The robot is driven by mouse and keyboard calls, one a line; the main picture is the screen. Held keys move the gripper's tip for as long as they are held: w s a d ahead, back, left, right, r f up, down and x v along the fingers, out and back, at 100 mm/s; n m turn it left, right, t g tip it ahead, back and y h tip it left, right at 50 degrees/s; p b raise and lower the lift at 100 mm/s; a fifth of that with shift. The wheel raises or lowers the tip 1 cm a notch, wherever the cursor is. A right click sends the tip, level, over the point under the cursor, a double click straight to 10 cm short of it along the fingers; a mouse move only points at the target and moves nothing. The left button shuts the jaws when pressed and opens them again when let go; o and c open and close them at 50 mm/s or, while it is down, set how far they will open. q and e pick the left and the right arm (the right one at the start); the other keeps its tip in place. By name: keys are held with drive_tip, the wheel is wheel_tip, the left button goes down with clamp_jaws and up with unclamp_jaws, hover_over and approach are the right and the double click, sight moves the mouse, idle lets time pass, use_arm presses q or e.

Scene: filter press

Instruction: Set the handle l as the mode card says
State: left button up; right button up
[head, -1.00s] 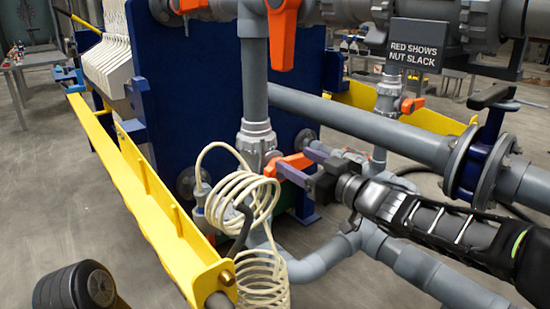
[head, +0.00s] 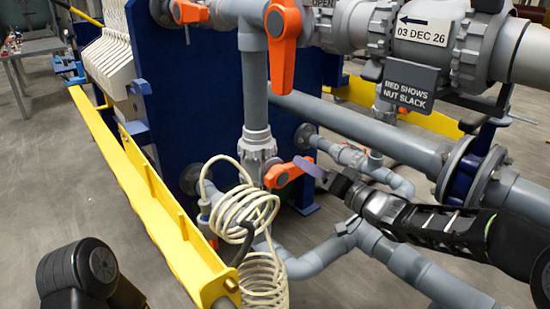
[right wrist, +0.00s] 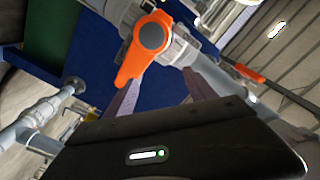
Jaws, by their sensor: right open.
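A lower orange valve handle (head: 284,174) sits on the grey vertical pipe, its arm pointing right toward my right gripper. My right gripper (head: 309,168) has purple fingers beside the handle's end. In the right wrist view the orange handle (right wrist: 143,50) points down toward the space between the two spread fingers (right wrist: 160,95). The gripper is open; I cannot tell whether a finger touches the handle. A larger orange handle (head: 283,45) hangs down above. No letter l shows on either handle, and I see no mode card. My left gripper is out of view.
A coiled cream hose (head: 240,212) hangs just left of the lower handle. A yellow rail (head: 165,215) runs along the left before a blue plate (head: 185,100). A grey tag (head: 408,88) reads "RED SHOWS NUT SLACK"; a white label (head: 424,30) reads "03 DEC 26". Pipes crowd the right.

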sight(299, 171)
drive_tip(key=w+a+f+m+p, duration=0.1)
drive_tip(key=w+m, duration=0.1)
drive_tip(key=m, duration=0.1)
drive_tip(key=w+a+f+m+p, duration=0.1)
drive_tip(key=w+f+m, duration=0.1)
drive_tip(key=m, duration=0.1)
drive_tip(key=w+a+f+m+p, duration=0.1)
drive_tip(key=w+m, duration=0.2)
drive_tip(key=shift+a+f+m, duration=0.15)
drive_tip(key=shift+f+m, duration=0.05)
drive_tip(key=shift+m, duration=0.1)
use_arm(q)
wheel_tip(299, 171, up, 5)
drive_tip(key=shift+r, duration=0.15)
use_arm(e)
clamp_jaws()
